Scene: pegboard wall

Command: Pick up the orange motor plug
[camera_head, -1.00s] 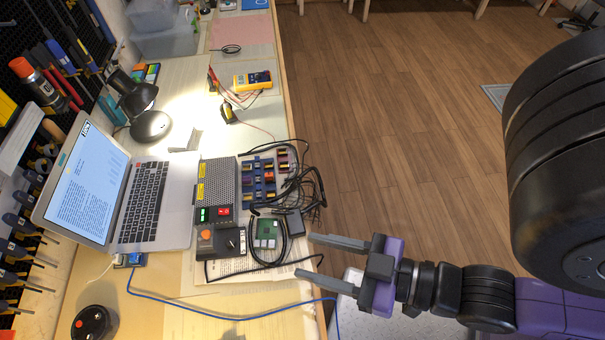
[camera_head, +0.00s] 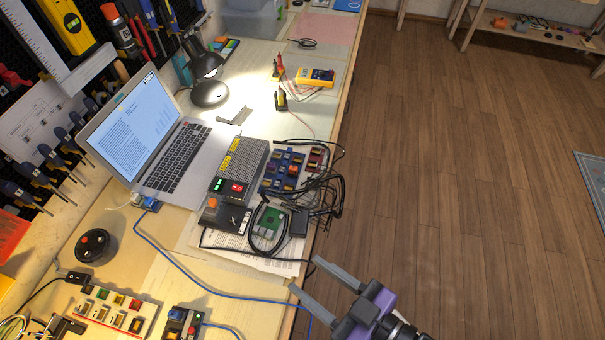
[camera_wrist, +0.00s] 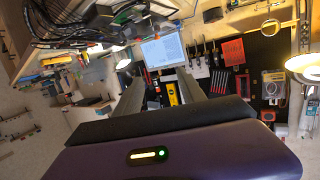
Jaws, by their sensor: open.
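A small orange-red block (camera_head: 292,170) sits on a blue board (camera_head: 268,185) with several coloured plugs on the bench. It is too small to tell whether it is the motor plug. A control box with a round orange knob (camera_head: 212,202) stands left of it. My gripper (camera_head: 306,275) is open and empty at the bench's right edge, nearer to me than the board and apart from it. In the wrist view my two fingers (camera_wrist: 160,78) stand apart with nothing between them. No plug can be made out there.
Black cables (camera_head: 325,190) hang loosely around the board's right side. A grey power supply (camera_head: 240,165), a green circuit board (camera_head: 270,218) and a laptop (camera_head: 130,135) stand close by. A blue cable (camera_head: 190,268) crosses the near bench. Wooden floor (camera_head: 430,180) is clear on the right.

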